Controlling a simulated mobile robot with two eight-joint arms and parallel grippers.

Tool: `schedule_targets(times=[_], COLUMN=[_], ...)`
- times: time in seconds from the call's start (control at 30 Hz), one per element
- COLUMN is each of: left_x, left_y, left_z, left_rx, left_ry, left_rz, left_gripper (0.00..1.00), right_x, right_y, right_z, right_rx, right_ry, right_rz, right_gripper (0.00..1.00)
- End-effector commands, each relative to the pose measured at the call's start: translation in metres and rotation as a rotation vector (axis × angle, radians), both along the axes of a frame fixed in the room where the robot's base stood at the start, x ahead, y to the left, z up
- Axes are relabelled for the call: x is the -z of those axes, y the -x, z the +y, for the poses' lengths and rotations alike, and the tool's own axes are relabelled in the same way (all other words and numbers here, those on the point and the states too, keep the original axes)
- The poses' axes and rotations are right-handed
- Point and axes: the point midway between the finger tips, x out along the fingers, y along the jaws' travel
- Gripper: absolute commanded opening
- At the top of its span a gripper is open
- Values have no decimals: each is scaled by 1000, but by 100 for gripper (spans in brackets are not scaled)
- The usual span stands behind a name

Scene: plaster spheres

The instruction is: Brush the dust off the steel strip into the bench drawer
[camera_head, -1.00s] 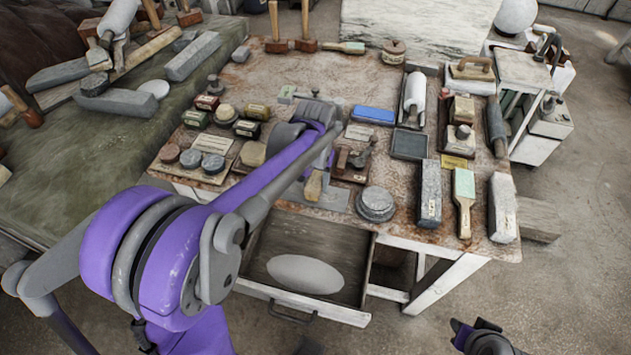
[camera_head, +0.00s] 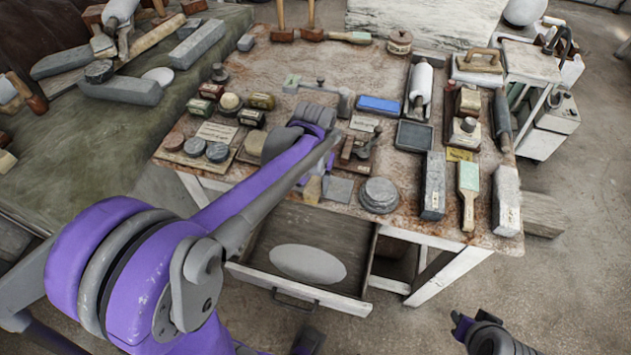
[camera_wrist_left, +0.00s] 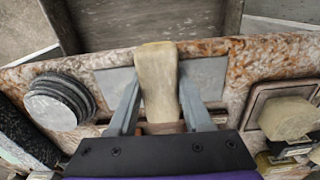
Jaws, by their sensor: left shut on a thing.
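My left gripper (camera_head: 322,168) is shut on a brush (camera_head: 312,190) at the front edge of the bench. In the left wrist view the brush's pale tan block (camera_wrist_left: 157,78) sits between the two grey fingers, over the middle of the steel strip (camera_wrist_left: 205,80). I cannot tell whether it touches the strip. The grey strip (camera_head: 339,189) lies flat along the edge; the arm and brush hide part of it. Dust cannot be made out. The bench drawer (camera_head: 354,306) is open below, with a pale oval patch inside. My right gripper (camera_head: 463,326) is low at right, away from the bench; its jaws are unclear.
A round grey stack (camera_head: 379,194) stands just right of the strip. Round tins (camera_head: 217,152) and small boxes stand to the left. A grey block (camera_head: 433,186) and a green-and-wood brush (camera_head: 468,193) lie farther right. Open floor lies before the drawer.

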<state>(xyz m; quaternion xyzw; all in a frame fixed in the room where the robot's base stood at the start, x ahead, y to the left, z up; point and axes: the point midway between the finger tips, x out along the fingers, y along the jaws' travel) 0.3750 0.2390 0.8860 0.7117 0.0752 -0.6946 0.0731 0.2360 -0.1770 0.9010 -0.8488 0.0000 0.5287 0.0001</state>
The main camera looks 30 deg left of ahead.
Motion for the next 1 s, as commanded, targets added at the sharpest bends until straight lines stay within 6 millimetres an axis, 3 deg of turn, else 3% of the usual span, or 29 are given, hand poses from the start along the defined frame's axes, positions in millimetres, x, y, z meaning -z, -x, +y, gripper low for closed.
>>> schedule_targets(times=[0.8, 1.0], left_x=[0, -1], left_y=[-42, -44], left_z=[9, 10], left_rx=[-1, 0], left_ry=[0, -1], left_rz=[0, -3], left_gripper=[5, 5], right_x=[1, 1], right_y=[0, 0], right_z=[0, 0], right_rx=[0, 0], right_ry=[0, 0], right_rz=[1, 1], right_gripper=[27, 27])
